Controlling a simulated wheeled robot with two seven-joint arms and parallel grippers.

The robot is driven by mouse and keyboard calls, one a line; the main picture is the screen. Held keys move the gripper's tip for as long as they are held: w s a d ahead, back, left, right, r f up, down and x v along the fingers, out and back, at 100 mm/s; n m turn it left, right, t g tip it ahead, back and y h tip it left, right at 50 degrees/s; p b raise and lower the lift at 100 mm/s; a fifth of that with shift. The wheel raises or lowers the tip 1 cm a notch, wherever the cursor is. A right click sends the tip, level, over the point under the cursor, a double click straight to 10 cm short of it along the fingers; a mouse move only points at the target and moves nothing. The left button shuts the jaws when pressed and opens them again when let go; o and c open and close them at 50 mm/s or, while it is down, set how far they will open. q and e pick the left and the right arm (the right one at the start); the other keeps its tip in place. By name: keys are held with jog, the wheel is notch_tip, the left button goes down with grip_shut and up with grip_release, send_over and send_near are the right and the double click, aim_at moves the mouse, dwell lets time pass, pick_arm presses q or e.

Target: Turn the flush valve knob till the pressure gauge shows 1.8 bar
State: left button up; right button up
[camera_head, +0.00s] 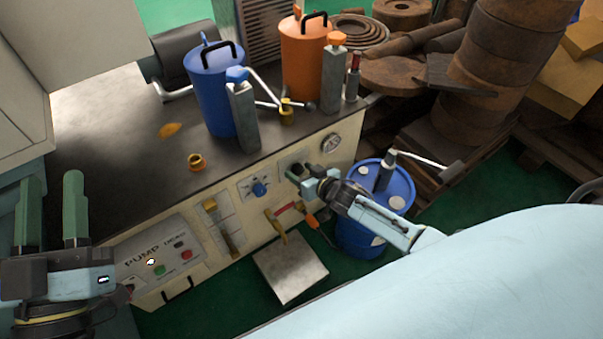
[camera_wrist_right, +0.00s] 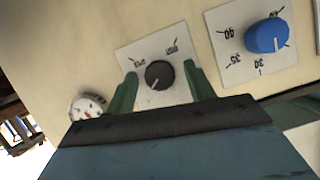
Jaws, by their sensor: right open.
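The black knob (camera_wrist_right: 159,75) on a pale plate sits on the cream front panel, between the fingers of my right gripper (camera_wrist_right: 162,90) in the right wrist view. The fingers are open, with a gap on each side of the knob. The head view shows my right gripper (camera_head: 303,173) in front of the panel, largely hiding this knob. The round pressure gauge (camera_head: 330,143) is at the panel's upper right; it also shows in the right wrist view (camera_wrist_right: 88,107). Its reading is too small to tell. My left gripper (camera_head: 48,212) is at the far left with its fingers apart.
A blue knob (camera_head: 260,189) with a numbered scale sits beside the black knob. Yellow levers (camera_head: 276,224) and a red-handled lever (camera_head: 288,208) stick out lower on the panel. A blue drum (camera_head: 372,195) stands close by my right arm. Blue and orange canisters stand on the bench top (camera_head: 110,120).

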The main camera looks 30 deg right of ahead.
dwell(0.3)
jog(key=c, duration=1)
jog(key=shift+o, duration=0.2)
